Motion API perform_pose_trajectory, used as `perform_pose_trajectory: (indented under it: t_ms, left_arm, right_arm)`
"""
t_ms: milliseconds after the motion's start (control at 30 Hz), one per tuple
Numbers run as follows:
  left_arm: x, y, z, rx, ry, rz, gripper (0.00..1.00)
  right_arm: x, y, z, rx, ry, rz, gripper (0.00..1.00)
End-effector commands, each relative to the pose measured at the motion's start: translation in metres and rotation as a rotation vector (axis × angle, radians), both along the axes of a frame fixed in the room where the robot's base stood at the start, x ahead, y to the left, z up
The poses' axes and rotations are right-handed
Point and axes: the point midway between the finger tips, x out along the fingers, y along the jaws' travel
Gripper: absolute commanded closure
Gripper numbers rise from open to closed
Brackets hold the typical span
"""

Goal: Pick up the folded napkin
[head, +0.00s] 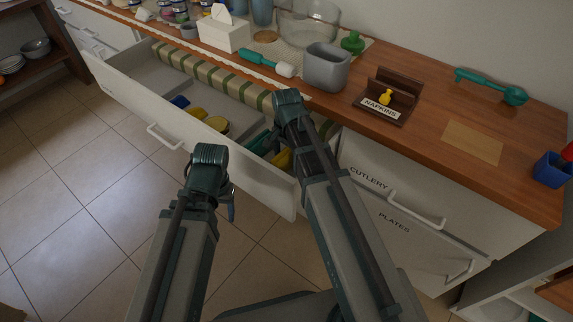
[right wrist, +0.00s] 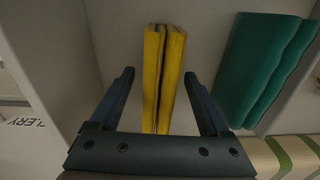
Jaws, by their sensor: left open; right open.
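A folded yellow napkin (right wrist: 163,65) lies in the open drawer, with a dark fold line along its length. In the head view a bit of yellow (head: 283,159) shows beside my right arm. My right gripper (right wrist: 159,75) is open and points down over the drawer. Its fingers are on either side of the yellow napkin, apart from it, with nothing held. A folded teal cloth (right wrist: 262,68) lies to the right of the yellow napkin. My left gripper (head: 229,205) is open, in front of the drawer.
The open drawer (head: 245,180) also holds yellow and blue items (head: 180,102). Drawer walls stand close to the right gripper. On the counter are a grey bin (head: 325,68), a holder labelled NAPKINS (head: 380,109), a tissue box (head: 223,36) and a tan mat (head: 472,142).

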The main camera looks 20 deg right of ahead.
Motion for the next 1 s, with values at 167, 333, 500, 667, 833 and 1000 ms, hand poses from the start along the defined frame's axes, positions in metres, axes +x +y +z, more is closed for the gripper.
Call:
perform_pose_trajectory:
  t_ms: [167, 333, 500, 667, 833, 1000]
  left_arm:
    - [0.0, 0.0, -0.0155, 0.0, 0.0, 0.0, 0.36]
    - [0.0, 0.0, -0.0135, 0.0, 0.0, 0.0, 0.36]
    - [0.0, 0.0, -0.0134, 0.0, 0.0, 0.0, 0.36]
    - [0.0, 0.0, -0.0134, 0.0, 0.0, 0.0, 0.36]
    - [0.0, 0.0, -0.0135, 0.0, 0.0, 0.0, 0.36]
    - [0.0, 0.0, -0.0135, 0.0, 0.0, 0.0, 0.36]
  right_arm:
    - [0.0001, 0.0001, -0.0154, 0.0, 0.0, 0.0, 0.2]
    - [0.0001, 0.0001, -0.0134, 0.0, 0.0, 0.0, 0.2]
    - [0.0002, 0.0001, -0.0134, 0.0, 0.0, 0.0, 0.43]
    - [0.0, 0.0001, -0.0134, 0.0, 0.0, 0.0, 0.72]
    - [0.0002, 0.0001, -0.0135, 0.0, 0.0, 0.0, 1.0]
    - [0.0, 0.0001, -0.0135, 0.0, 0.0, 0.0, 1.0]
